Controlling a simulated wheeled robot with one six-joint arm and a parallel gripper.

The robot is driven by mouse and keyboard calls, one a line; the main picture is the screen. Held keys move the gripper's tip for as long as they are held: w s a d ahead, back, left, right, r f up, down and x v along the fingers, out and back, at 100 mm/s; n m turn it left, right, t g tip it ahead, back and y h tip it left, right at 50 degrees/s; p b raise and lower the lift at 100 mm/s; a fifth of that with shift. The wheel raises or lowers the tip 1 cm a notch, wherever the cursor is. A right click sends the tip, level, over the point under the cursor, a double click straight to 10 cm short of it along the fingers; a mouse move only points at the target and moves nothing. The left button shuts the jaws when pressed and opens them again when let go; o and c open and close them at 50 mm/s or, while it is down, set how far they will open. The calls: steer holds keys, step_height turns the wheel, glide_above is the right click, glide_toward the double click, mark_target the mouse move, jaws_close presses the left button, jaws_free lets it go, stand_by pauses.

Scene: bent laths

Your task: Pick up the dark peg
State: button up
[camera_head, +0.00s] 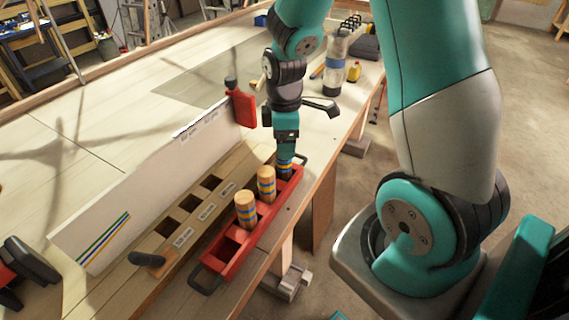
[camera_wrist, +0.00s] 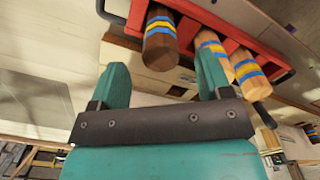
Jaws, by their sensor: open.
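The dark peg (camera_wrist: 160,48) is brown with yellow and blue bands and stands in the red rack (camera_head: 238,243). In the wrist view its end shows in the gap between my fingers, apart from both. In the head view the peg (camera_head: 284,166) is mostly hidden under my gripper (camera_head: 286,152), with its bands showing. My gripper (camera_wrist: 162,68) is open and empty, right above the peg. Two lighter banded pegs stand in the same rack, the middle one (camera_head: 266,184) and the front one (camera_head: 245,209). In the wrist view my right finger partly covers the nearer light peg (camera_wrist: 213,45).
A wooden rack (camera_head: 195,210) with empty square slots lies left of the red rack. A white upright board (camera_head: 150,185) stands behind it. A clear bottle (camera_head: 335,70) and a yellow bottle (camera_head: 354,72) stand farther back.

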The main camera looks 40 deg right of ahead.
mark_target(284, 166)
steer(key=shift+a+f+p, duration=0.1)
steer(key=shift+f+p, duration=0.55)
steer(key=shift+f, duration=2.65)
steer(key=c, duration=1)
steer(key=shift+c, duration=0.2)
